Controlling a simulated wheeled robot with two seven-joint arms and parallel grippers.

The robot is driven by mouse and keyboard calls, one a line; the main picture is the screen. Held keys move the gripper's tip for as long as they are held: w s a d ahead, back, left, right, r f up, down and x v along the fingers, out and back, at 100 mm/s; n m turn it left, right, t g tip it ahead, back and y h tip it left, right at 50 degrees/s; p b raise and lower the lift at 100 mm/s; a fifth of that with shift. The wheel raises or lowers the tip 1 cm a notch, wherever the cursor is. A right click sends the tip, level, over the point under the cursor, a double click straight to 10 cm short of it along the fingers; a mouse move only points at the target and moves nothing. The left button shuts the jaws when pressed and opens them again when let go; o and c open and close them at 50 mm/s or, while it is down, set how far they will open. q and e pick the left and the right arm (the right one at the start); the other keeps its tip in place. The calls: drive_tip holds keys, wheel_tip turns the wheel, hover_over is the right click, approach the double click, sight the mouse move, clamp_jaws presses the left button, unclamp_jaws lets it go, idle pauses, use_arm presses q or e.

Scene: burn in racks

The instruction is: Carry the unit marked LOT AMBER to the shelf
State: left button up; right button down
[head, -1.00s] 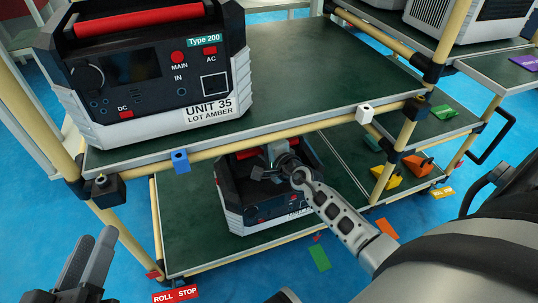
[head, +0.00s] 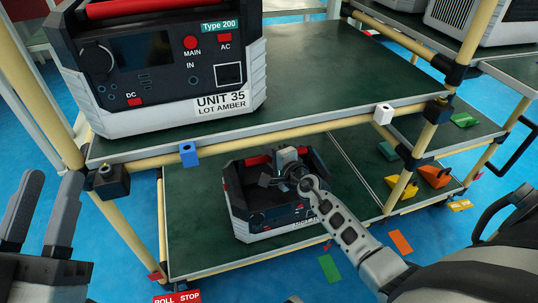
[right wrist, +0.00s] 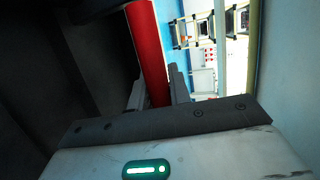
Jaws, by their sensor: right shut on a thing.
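The unit marked UNIT 35 LOT AMBER (head: 165,80) stands on the upper shelf at the left in the head view, with a red handle on top; neither gripper touches it. A second, similar unit (head: 265,208) is at the lower shelf; its label is partly hidden by my right arm and unreadable. My right gripper (head: 274,170) is shut on that lower unit's red handle. The red handle (right wrist: 148,50) shows between the fingers in the right wrist view. My left gripper (head: 42,208) is open and empty, left of the rack.
The upper shelf (head: 330,75) is bare right of UNIT 35. Its front rail carries a blue clip (head: 188,154) and a white clip (head: 383,113). Orange (head: 433,176) and green (head: 465,120) pieces lie at the right. A ROLL STOP sign (head: 177,297) is low in front.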

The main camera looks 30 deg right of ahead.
use_arm(q)
drive_tip(key=shift+r, duration=0.1)
use_arm(e)
drive_tip(key=shift+w+d+r, duration=0.1)
drive_tip(key=shift+w+r, duration=0.1)
drive_tip(key=shift+r, duration=0.4)
drive_tip(key=c, duration=1.6)
unclamp_jaws()
drive_tip(key=shift+s+f, duration=0.2)
drive_tip(key=shift+f, duration=0.35)
drive_tip(key=o, duration=0.3)
use_arm(q)
drive_tip(key=shift+r, duration=0.1)
use_arm(e)
drive_tip(key=shift+r, duration=0.1)
drive_tip(key=shift+s, duration=0.2)
use_arm(q)
wheel_tip(320, 180, down, 7)
drive_tip(key=s+n+g+y+p, duration=0.2)
drive_tip(key=n+g+p, duration=0.1)
drive_tip(key=n+g, duration=0.1)
drive_tip(key=shift+d+n+y+p, duration=0.3)
drive_tip(key=shift+d+n+p, duration=0.1)
drive_tip(key=shift+n, duration=0.2)
use_arm(e)
drive_tip(key=v, duration=1.1)
drive_tip(key=shift+s, duration=0.35)
